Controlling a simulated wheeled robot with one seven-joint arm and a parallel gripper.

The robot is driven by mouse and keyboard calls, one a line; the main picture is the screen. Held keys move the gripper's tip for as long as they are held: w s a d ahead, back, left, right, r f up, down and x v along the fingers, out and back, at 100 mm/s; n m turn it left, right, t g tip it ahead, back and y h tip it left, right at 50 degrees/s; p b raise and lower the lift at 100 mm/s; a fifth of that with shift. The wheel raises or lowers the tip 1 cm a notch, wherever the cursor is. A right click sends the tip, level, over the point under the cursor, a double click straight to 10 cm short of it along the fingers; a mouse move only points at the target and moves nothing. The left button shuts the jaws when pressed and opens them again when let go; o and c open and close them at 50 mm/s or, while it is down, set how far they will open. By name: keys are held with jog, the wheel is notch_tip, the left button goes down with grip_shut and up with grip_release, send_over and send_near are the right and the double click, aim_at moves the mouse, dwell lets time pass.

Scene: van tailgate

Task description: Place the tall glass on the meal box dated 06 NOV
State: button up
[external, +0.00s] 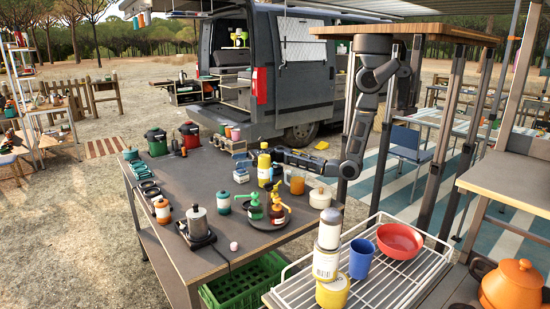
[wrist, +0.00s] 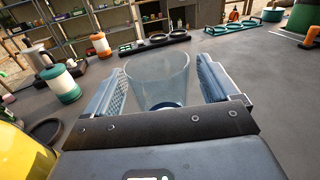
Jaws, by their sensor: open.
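My gripper (external: 276,155) is low over the dark table at its far right side, beside a yellow bottle (external: 264,168). In the wrist view my gripper (wrist: 158,88) is open, with one finger on each side of a clear tall glass (wrist: 157,75). The glass looks upright and its base is partly hidden by the gripper body. I cannot tell whether a finger touches it. I cannot make out the glass in the external view. Small blue-grey boxes (external: 241,167) stand left of the yellow bottle; they may be meal boxes, but no date is readable.
An orange mug (external: 296,183) and a white pot (external: 320,197) stand close to my gripper. A pump-bottle tray (external: 267,222), a silver kettle (external: 197,221) and canisters (external: 162,211) stand nearer the front. A wire rack (external: 390,283) is at the front right. The table's middle is fairly clear.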

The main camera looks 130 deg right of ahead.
jog(key=b+v, duration=0.1)
jog(key=v, duration=0.9)
jog(key=shift+s, duration=0.2)
jog(key=s+m+h, duration=0.1)
jog(key=s, duration=0.1)
jog(key=s+f+m+h+b, duration=0.1)
jog(key=s+m, duration=0.1)
jog(key=s+m+b, duration=0.1)
jog(key=s, duration=0.1)
jog(key=shift+s+d+f+m+g+h, duration=0.2)
jog(key=shift+d+m+g+h, duration=0.1)
jog(key=shift+m+h, duration=0.1)
jog(key=shift+s+a+r+m+h, duration=0.15)
jog(key=shift+s+a+m+h, duration=0.15)
jog(key=shift+s+a+m, duration=0.45)
jog(key=a+r+m+t+y+p, duration=0.15)
jog(key=a+r+m, duration=0.25)
jog(key=a+m, duration=0.5)
jog(key=a+r+m+t+y+p, duration=0.15)
jog(key=a+r+m, duration=0.3)
jog(key=a, duration=0.85)
jog(key=s+a+r+m+g+y+p, duration=0.1)
jog(key=s+a+m+g+y+p, duration=0.1)
jog(key=a+m, duration=0.4)
jog(key=s+a+r+m+g+y+p, duration=0.2)
jog(key=s+a+m, duration=0.3)
jog(key=a, duration=0.4)
jog(key=shift+s+m+g+y+p, duration=0.3)
jog(key=shift+m+y+p, duration=0.3)
jog(key=shift+m, duration=0.3)
